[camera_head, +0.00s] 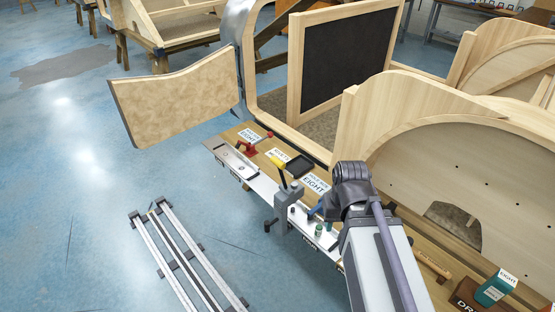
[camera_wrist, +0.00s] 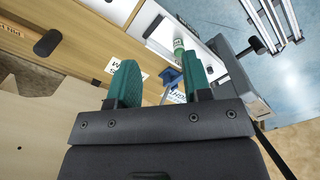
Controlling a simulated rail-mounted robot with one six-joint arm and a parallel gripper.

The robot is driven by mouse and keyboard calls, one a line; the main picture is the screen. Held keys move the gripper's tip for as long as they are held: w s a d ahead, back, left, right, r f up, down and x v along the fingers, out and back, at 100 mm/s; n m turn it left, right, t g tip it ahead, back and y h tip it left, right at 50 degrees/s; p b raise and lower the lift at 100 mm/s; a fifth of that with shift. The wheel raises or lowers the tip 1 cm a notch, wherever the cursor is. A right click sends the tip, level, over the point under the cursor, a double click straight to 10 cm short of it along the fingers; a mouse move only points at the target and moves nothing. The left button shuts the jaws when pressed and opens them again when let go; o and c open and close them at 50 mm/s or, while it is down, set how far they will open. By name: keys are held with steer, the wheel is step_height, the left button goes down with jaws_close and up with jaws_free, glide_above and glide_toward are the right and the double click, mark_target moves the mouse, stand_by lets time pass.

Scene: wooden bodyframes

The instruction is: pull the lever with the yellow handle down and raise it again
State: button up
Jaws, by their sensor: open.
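The lever's yellow handle (camera_head: 278,161) tilts up to the left above a grey metal mount (camera_head: 287,208) on the bench edge in the head view. A dark block sits just right of the handle. I cannot make out the yellow handle in the wrist view; a grey body (camera_wrist: 242,78) at its right may be the mount. My gripper (camera_wrist: 157,64) shows two teal fingers, spread apart with nothing held between them. In the head view my arm hides the fingers, and the wrist is right of the lever, apart from it.
A small blue part (camera_wrist: 170,76) and a green-and-white cylinder (camera_wrist: 179,46) lie ahead of the fingers. A red clamp (camera_head: 252,145) stands left of the lever on the wooden bench (camera_head: 222,133). A tall wooden frame (camera_head: 430,125) rises behind. Floor in front holds metal rails (camera_head: 180,255).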

steer(key=shift+o, duration=0.8)
steer(key=shift+r, duration=0.25)
steer(key=o, duration=0.3)
steer(key=w+a+r+n+p, duration=0.1)
steer(key=a+r+p, duration=0.2)
steer(key=r+p, duration=0.4)
steer(key=shift+w+a+p, duration=0.2)
steer(key=shift+w+p, duration=0.15)
steer(key=shift+w, duration=0.05)
steer(key=shift+o, duration=0.3)
steer(key=w+a+r+p, duration=0.3)
steer(key=r+p, duration=0.2)
steer(key=shift+a+r, duration=0.2)
steer(key=shift+r, duration=0.05)
step_height(320, 180, up, 6)
steer(key=m+p, duration=0.6)
steer(key=m, duration=0.2)
glide_above(278, 160)
steer(key=shift+w+a+f, duration=0.1)
steer(key=shift+w+a, duration=0.1)
steer(key=shift+d+f+m, duration=0.1)
steer(key=shift+f+m, duration=0.1)
steer(key=shift+m, duration=0.7)
steer(key=shift+s+d+m, duration=0.1)
steer(key=shift+s+m, duration=0.1)
steer(key=shift+m, duration=0.4)
step_height(278, 160, down, 11)
steer(key=b, duration=1.1)
steer(key=shift+r, duration=0.1)
